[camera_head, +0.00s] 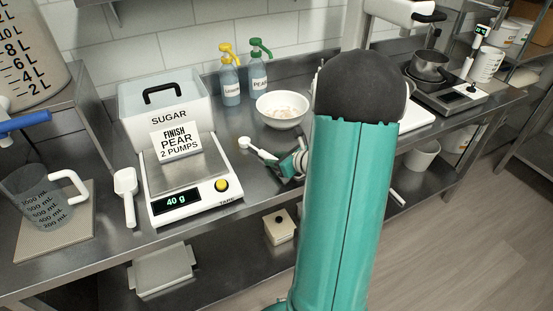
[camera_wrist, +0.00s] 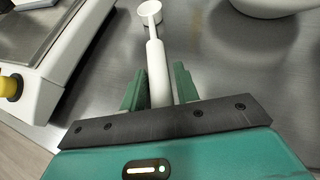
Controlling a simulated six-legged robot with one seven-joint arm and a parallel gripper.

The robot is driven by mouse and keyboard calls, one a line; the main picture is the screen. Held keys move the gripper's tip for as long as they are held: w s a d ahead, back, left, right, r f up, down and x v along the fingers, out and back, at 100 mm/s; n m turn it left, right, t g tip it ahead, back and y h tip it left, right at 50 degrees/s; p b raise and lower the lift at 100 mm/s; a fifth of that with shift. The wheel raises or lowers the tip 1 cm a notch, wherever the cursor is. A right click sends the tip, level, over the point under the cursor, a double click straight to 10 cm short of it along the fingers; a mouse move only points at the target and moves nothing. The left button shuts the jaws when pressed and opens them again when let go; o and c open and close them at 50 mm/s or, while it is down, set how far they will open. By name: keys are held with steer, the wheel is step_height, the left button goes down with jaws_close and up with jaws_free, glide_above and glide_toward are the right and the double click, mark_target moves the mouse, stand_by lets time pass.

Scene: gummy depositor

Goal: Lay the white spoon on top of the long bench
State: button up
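The white spoon is in the wrist view, with its round bowl (camera_wrist: 150,12) at the top and its handle (camera_wrist: 158,70) running down between my fingers. My gripper (camera_wrist: 160,88) has one green finger close on each side of the handle and looks shut on it. In the head view the spoon (camera_head: 246,143) points left from my gripper (camera_head: 281,164), just over the long steel bench (camera_head: 236,150). I cannot tell whether the spoon touches the bench top. My arm hides part of the bench.
A scale (camera_head: 190,206) with a sign and a white scoop (camera_head: 126,185) stand left of my gripper. A white bowl (camera_head: 283,117) and two pump bottles (camera_head: 229,84) are behind. A pot (camera_head: 430,68) is at the right. Bare steel lies between scale and bowl.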

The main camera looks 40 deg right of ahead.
steer(key=shift+a+f, duration=0.3)
steer(key=shift+a, duration=0.1)
steer(key=shift+r, duration=0.3)
steer(key=v, duration=1.2)
steer(key=shift+d+r, duration=0.3)
steer(key=shift+r, duration=0.2)
steer(key=w+a+r+n+g+y, duration=0.1)
steer(key=a+r+n+g+y, duration=0.15)
steer(key=a+n, duration=0.65)
steer(key=w+a+r+n+g+y, duration=0.1)
steer(key=a+r+n+g+y, duration=0.15)
steer(key=a+n, duration=0.65)
steer(key=s+a+r+n+g+h, duration=0.1)
steer(key=s+a+r+n+h, duration=0.2)
steer(key=a+n, duration=0.4)
steer(key=s+a+r+n+h, duration=0.3)
steer(key=s+a+r+n, duration=0.1)
steer(key=a+n, duration=0.3)
steer(key=s+n, duration=0.1)
steer(key=n, duration=0.1)
steer(key=shift+n+g, duration=0.4)
